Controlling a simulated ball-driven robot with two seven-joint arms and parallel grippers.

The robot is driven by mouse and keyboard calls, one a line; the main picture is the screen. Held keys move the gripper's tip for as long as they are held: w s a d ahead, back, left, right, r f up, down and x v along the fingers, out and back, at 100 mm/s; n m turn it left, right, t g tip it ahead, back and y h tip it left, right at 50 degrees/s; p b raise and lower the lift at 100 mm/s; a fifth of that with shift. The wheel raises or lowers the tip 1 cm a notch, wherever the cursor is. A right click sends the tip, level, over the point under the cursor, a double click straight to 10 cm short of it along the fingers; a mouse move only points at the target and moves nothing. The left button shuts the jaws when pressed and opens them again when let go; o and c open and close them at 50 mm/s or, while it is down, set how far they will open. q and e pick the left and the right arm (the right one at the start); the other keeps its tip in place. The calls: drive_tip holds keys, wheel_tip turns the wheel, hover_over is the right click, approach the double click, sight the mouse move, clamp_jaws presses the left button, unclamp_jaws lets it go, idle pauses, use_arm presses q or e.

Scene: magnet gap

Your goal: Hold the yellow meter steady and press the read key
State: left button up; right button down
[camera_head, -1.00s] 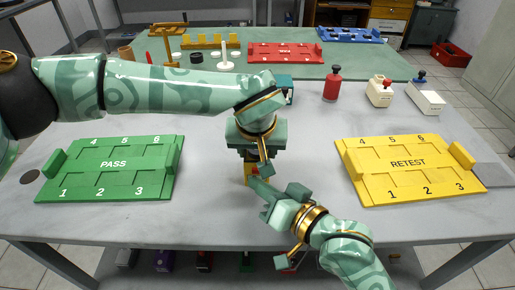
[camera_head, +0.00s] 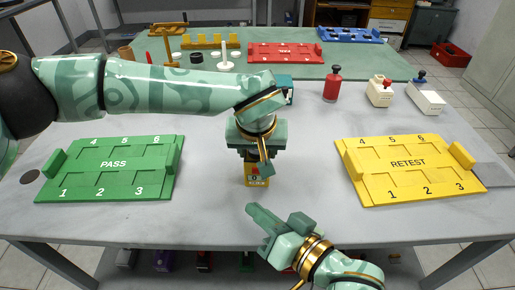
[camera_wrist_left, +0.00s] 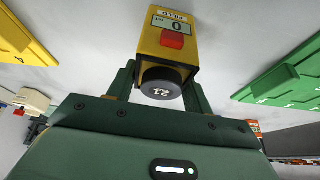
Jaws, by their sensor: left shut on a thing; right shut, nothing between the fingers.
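The yellow meter (camera_head: 256,181) is upright below my left gripper (camera_head: 252,157) in the middle of the white table. My left gripper is shut on it from above. In the left wrist view the meter (camera_wrist_left: 167,48) shows a pale display (camera_wrist_left: 174,24) reading 0, a red key (camera_wrist_left: 172,40) and a dark round end (camera_wrist_left: 161,84) with white digits between the fingers. I cannot tell whether the meter touches the table. My right gripper (camera_head: 251,208) is shut and empty, apart from the meter, nearer the table's front edge.
A green PASS tray (camera_head: 113,163) lies to the left and a yellow RETEST tray (camera_head: 408,163) to the right. The table between the trays is otherwise clear.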

use_arm(q)
drive_tip(key=shift+f, duration=0.1)
drive_tip(key=o, duration=1.2)
